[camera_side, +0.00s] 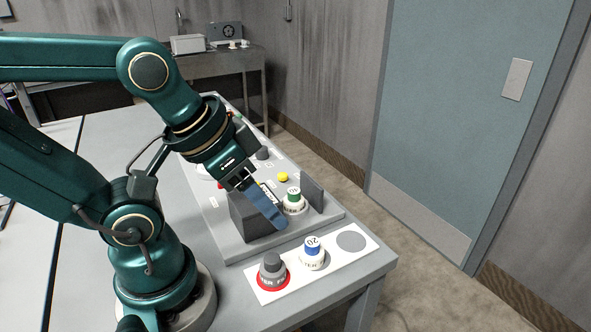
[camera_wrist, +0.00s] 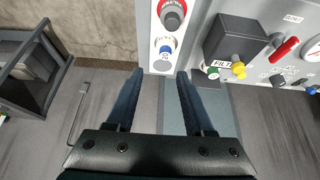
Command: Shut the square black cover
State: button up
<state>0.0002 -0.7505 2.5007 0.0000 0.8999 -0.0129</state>
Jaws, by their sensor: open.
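A dark, nearly black square block (camera_side: 245,216) stands on the grey panel in the side view, partly hidden behind my fingers. A square dark block also shows in the wrist view (camera_wrist: 235,38). A thin dark plate (camera_side: 312,190) stands upright beyond the green-banded canister (camera_side: 294,201). I cannot tell for sure whether the block or the plate is the square black cover. My gripper (camera_side: 278,222) is open, pointing down in front of the block. In the wrist view, my gripper (camera_wrist: 160,72) has nothing between its fingers, and the block lies to its upper right.
A white strip (camera_side: 328,262) at the table's near end holds a red-based canister (camera_side: 272,272), a blue-banded canister (camera_side: 313,253) and a bare grey circle. A yellow knob (camera_wrist: 238,70) and a red handle (camera_wrist: 286,47) are on the panel. Open floor lies right of the table.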

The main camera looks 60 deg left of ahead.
jog(key=shift+s+n, duration=0.15)
jog(key=shift+n, duration=0.25)
jog(key=c, duration=0.5)
jog(key=shift+s+f+n, duration=0.1)
jog(key=shift+s+n, duration=0.1)
jog(key=shift+n, duration=0.5)
grip_shut()
notch_tip(320, 180, up, 4)
jog(key=n+g+y, duration=0.1)
jog(key=n+g, duration=0.8)
jog(key=n, duration=2.2)
send_over(236, 201)
jog(key=w, duration=0.1)
jog(key=x, duration=0.3)
jog(key=w+x, duration=0.1)
jog(key=x, duration=0.2)
jog(key=d+x, duration=0.1)
jog(key=x, duration=0.2)
jog(key=shift+w+f, duration=0.3)
jog(key=shift+w+d, duration=0.25)
jog(key=shift+w, duration=0.65)
